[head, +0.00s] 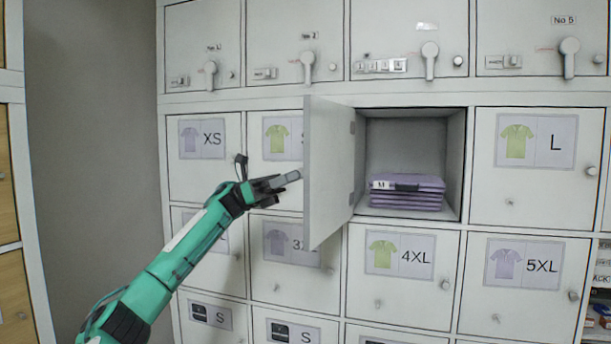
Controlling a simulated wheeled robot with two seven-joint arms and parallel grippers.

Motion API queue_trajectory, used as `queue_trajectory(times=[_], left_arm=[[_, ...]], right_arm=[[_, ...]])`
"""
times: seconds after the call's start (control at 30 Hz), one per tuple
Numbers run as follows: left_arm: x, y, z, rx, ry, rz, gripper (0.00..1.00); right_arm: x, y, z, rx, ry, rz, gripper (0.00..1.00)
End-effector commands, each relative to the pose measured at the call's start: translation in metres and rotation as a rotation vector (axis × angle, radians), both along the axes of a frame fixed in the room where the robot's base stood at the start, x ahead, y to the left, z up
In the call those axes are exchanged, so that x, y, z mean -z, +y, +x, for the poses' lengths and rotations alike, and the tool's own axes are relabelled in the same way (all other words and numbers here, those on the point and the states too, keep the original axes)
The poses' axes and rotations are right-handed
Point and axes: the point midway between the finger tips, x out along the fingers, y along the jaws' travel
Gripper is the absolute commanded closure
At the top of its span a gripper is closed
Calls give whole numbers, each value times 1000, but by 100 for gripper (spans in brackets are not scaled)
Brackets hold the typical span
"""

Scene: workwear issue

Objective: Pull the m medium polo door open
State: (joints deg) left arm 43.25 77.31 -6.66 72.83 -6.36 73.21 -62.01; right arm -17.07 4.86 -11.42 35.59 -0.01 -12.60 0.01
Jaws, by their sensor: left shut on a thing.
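The medium polo door (328,165) stands wide open, swung out to the left on its hinges at the left side of its compartment (410,130). I see its plain inner face; its label and knob are on the hidden outer side. Inside the open compartment lies a stack of folded purple shirts (407,199), with a small tag on the top one. My left gripper (288,180) is at the outer side of the door, near its free edge, shut on what seems to be the door's knob. The exact contact is hard to see. My right gripper is not in view.
Closed lockers surround the opening: XS (203,160) at left, L (535,155) at right, 4XL (402,275) and 5XL (524,280) below. A row of lockers with handles (429,55) runs above. A bare grey wall (90,120) is at left.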

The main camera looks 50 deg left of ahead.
Motion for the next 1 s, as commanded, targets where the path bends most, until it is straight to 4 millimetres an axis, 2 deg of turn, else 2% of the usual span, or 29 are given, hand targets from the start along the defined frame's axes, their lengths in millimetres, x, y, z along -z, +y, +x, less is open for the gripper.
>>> queue_trajectory(times=[0.23, 0.7, 0.73, 0.8, 1.0], left_arm=[[-3, 13, -4, 39, -4, -4, 100], [-3, 15, -4, 45, -4, -4, 100], [-3, 15, -4, 45, -4, -4, 74], [-2, 15, -4, 45, -4, -4, 60], [-1, 15, -4, 47, -3, -2, 58]], right_arm=[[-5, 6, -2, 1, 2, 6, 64], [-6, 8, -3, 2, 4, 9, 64], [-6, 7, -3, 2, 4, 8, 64], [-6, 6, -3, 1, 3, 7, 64], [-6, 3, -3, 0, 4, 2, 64]])
